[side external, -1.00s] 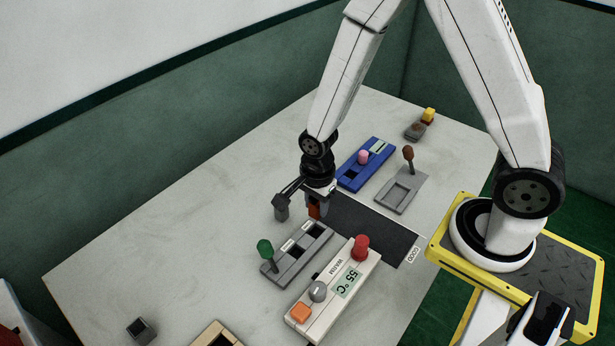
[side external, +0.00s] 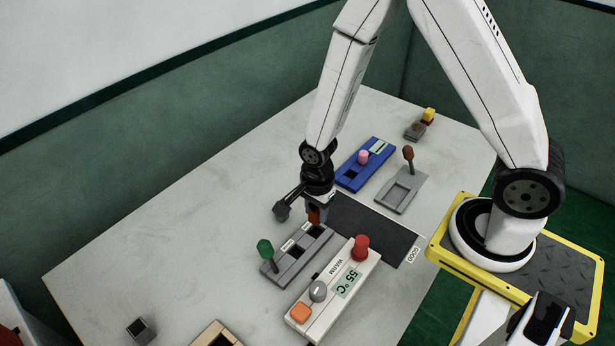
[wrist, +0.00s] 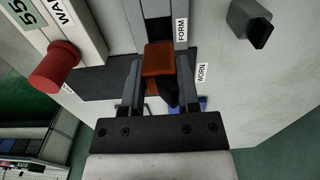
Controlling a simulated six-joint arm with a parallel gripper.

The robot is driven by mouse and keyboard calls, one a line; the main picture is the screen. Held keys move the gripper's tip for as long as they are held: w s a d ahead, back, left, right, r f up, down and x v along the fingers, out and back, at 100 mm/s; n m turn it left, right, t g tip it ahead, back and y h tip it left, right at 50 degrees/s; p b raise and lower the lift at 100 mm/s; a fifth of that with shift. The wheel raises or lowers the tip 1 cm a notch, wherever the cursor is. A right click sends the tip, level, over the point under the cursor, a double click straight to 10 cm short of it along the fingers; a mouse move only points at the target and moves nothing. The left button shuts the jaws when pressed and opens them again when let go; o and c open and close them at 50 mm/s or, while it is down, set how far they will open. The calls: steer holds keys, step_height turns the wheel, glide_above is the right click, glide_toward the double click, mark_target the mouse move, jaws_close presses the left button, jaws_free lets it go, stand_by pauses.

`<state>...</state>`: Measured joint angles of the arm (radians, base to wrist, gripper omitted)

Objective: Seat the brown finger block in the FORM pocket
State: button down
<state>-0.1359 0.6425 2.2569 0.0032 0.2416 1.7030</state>
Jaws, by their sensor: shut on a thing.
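My gripper (wrist: 158,78) is shut on the brown finger block (wrist: 158,58), which sits between its two fingers in the wrist view. In the side view the block (side external: 314,216) shows as a small orange-brown patch under my gripper. It is at the far end of the grey two-pocket fixture (side external: 272,268). The FORM label (wrist: 209,30) lies beside a dark channel of the fixture, just beyond the block in the wrist view. The block partly covers the fixture there, so I cannot tell whether it touches the pocket.
The fixture's green-knobbed lever (side external: 265,248) stands at its left end. The WARM heater box (side external: 322,309), with a red knob (side external: 361,247), lies close in front. A dark mat (side external: 375,232) adjoins on the right. A blue fixture (side external: 352,180) and grey tray (side external: 392,200) stand behind.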

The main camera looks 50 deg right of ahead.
mark_target(316, 220)
steer(key=shift+f, duration=1.7)
steer(key=shift+f, duration=0.95)
stand_by(1.3)
steer(key=shift+c, duration=2.1)
jaws_free()
steer(key=shift+o, duration=0.8)
steer(key=shift+s, duration=0.1)
steer(key=shift+r, duration=3.9)
